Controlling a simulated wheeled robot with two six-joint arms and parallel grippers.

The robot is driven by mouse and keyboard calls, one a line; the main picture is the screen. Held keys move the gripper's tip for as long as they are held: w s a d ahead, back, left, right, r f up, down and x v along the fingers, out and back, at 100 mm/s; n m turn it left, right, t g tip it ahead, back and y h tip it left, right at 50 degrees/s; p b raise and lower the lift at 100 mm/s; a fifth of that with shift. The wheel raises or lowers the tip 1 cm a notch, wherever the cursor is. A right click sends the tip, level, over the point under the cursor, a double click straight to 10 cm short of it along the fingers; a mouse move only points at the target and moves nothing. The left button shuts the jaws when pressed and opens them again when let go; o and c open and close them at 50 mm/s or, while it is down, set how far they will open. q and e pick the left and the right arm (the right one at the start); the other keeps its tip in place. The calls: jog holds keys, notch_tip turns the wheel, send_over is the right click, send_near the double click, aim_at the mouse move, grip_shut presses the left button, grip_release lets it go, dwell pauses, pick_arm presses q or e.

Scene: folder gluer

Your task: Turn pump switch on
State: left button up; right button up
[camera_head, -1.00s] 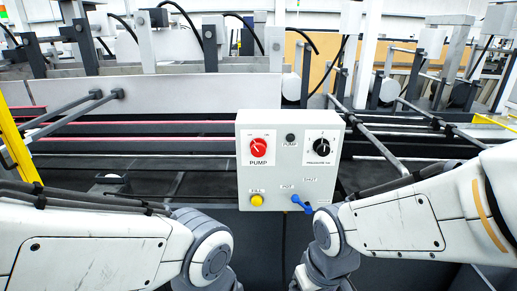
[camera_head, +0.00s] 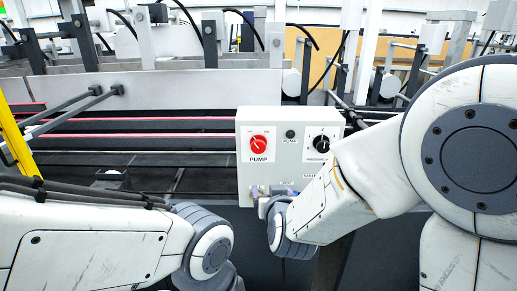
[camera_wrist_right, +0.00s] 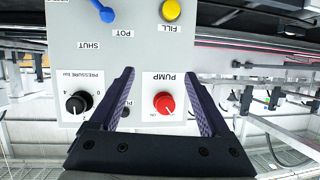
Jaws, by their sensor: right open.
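The red pump switch (camera_head: 258,145) is a round knob on a white label marked PUMP, at the upper left of the control box (camera_head: 244,171) in the head view. Its white mark seems to point up and left. My right gripper (camera_head: 262,194) is in front of the lower part of the box, below the switch, and hides the yellow button there. In the right wrist view, where the panel appears upside down, the right gripper (camera_wrist_right: 160,75) is open and empty, with the red switch (camera_wrist_right: 164,103) between its fingers in the picture. My left gripper is out of view.
A black pressure knob (camera_head: 321,144) is right of the pump switch, with a small dark round fitting (camera_head: 290,134) between them. Machine rails run behind the box.

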aim_at(260, 148)
jog(key=a+r+t+h, duration=0.2)
jog(key=a+r+t, duration=0.15)
jog(key=r, duration=0.35)
jog(key=shift+m+t, duration=0.4)
jog(key=shift+t, duration=0.05)
jog(key=w+p, duration=0.1)
jog(key=w, duration=0.5)
jog(key=w+p, duration=0.1)
jog(key=w, duration=0.2)
jog(key=shift+w+d+f+p, duration=0.15)
jog(key=shift+w+d+p, duration=0.1)
jog(key=shift+w+p, duration=0.15)
grip_shut()
jog(key=shift+f+m+b, duration=0.15)
jog(key=shift+m+b, duration=0.25)
jog(key=shift+b, duration=0.45)
jog(key=m+b, duration=0.5)
jog(key=b, duration=0.1)
jog(key=m+b, duration=0.5)
jog(key=b, duration=0.2)
jog(key=shift+d+f, duration=0.15)
jog(key=shift+f, duration=0.05)
jog(key=shift+r+m+b, duration=0.1)
jog(key=shift+m+b, duration=1.45)
jog(key=shift+m, duration=0.05)
